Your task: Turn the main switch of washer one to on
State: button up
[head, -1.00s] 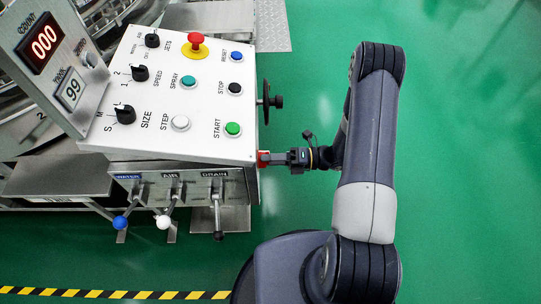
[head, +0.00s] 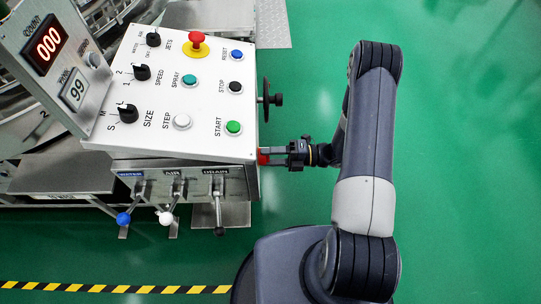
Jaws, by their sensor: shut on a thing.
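The washer's control box (head: 195,95) has a white sloped top and stands at the left. The red main switch (head: 263,157) is on the box's right side near the lower front corner, mostly hidden by the box edge and my gripper. My gripper (head: 272,156) reaches it from the right, pointing left, and its fingers are shut on the red switch. Both fingers show, one above the other in the picture. I cannot read the switch's on or off marking from here.
A black handwheel (head: 276,99) juts from the same side, above my gripper in the picture. Lever handles with blue (head: 123,219), white (head: 166,218) and black (head: 219,231) knobs hang at the front. Display boxes (head: 60,65) stand at upper left. Green floor at right is clear.

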jog(key=o, duration=1)
jog(key=shift+c, duration=0.2)
jog(key=d, duration=1)
jog(key=shift+s+d, duration=0.15)
jog(key=shift+d, duration=0.25)
jog(key=a, duration=1)
jog(key=shift+a, duration=0.4)
